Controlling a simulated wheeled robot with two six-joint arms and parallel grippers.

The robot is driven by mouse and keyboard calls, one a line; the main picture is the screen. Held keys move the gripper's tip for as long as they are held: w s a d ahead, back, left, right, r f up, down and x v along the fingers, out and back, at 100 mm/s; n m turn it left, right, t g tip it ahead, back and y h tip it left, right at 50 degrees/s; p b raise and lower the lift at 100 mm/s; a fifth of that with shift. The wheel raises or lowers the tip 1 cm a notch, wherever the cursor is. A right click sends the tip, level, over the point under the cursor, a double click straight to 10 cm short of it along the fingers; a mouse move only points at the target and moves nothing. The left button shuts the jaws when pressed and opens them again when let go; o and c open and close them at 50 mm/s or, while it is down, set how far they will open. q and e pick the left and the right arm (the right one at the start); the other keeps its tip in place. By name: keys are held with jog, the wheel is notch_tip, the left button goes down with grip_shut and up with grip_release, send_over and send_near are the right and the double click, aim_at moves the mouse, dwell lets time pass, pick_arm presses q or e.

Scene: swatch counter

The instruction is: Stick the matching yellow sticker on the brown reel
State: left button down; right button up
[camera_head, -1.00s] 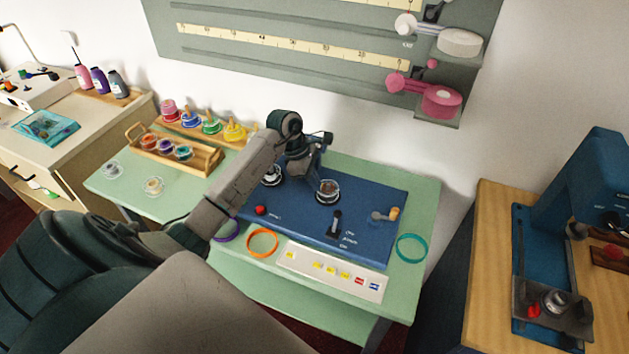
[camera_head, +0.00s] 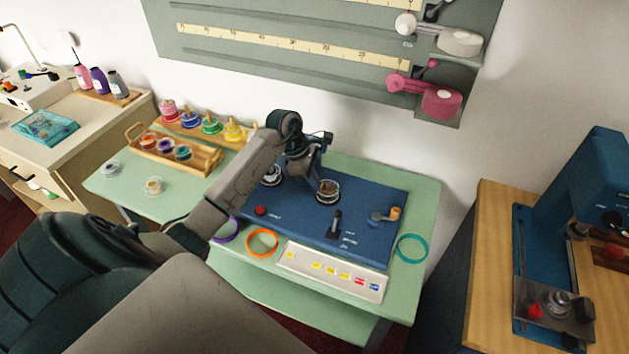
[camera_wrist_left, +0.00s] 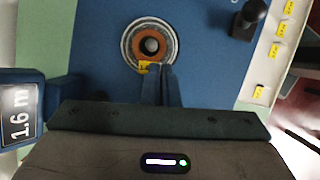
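The brown reel (camera_head: 327,187) sits on the blue winding machine (camera_head: 360,240). In the left wrist view the reel (camera_wrist_left: 141,36) shows from above, with a brown ring inside a clear rim and a grey hub. My left gripper (camera_head: 318,187) reaches down at the reel's edge. In the left wrist view its fingers (camera_wrist_left: 157,72) are together, with a yellow sticker (camera_wrist_left: 146,67) at their tips over the reel's near edge. The fingers partly hide the sticker, and I cannot tell whether it touches the reel. My right gripper is out of view.
A white sticker sheet (camera_head: 300,268) with yellow, red and blue stickers lies in front of the machine. An orange ring (camera_head: 262,255) and a teal ring (camera_head: 424,250) lie beside it. A black lever (camera_head: 336,218) stands near the reel. A wooden reel tray (camera_head: 205,170) is at left.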

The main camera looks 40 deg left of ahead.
pick_arm(q)
jog(key=shift+f, duration=0.1)
jog(key=c, duration=1.6)
grip_release()
notch_tip(320, 180, up, 7)
jog(key=shift+r+p, duration=0.1)
jog(key=shift+p, duration=1)
